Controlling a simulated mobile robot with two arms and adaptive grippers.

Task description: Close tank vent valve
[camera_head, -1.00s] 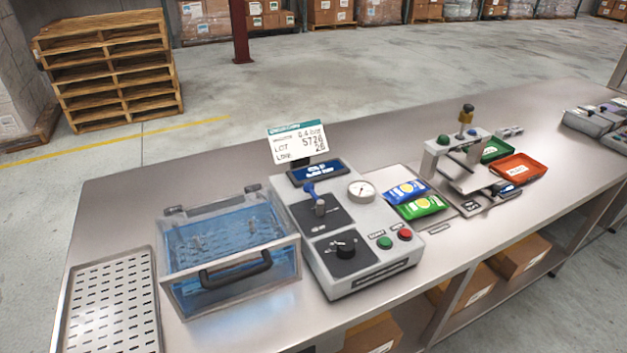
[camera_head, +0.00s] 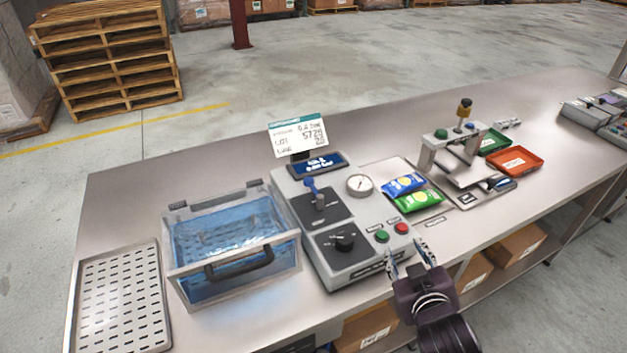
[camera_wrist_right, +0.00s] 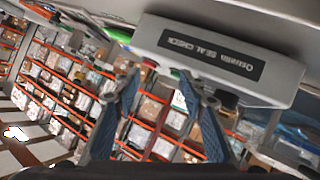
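A grey control unit (camera_head: 318,262) stands on the bench. A small valve with a blue lever handle (camera_head: 312,187) sits on its upper black plate; the handle looks raised, but I cannot tell open from closed. A black knob (camera_head: 344,241) is on the lower plate. The clear tank (camera_head: 182,281) of water stands to the left, with a black front handle. My right gripper (camera_head: 409,257) is open and empty at the unit's front right corner, below the green and red buttons. In the right wrist view its fingers (camera_wrist_right: 160,84) are apart near the unit's labelled front. My left gripper is not in view.
A gauge (camera_head: 360,185) and a display (camera_head: 318,164) with a sign are on the unit. Blue and green packets (camera_head: 418,200) lie to its right, before a small press (camera_head: 462,160) and red and green trays. A perforated tray (camera_head: 118,298) lies far left.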

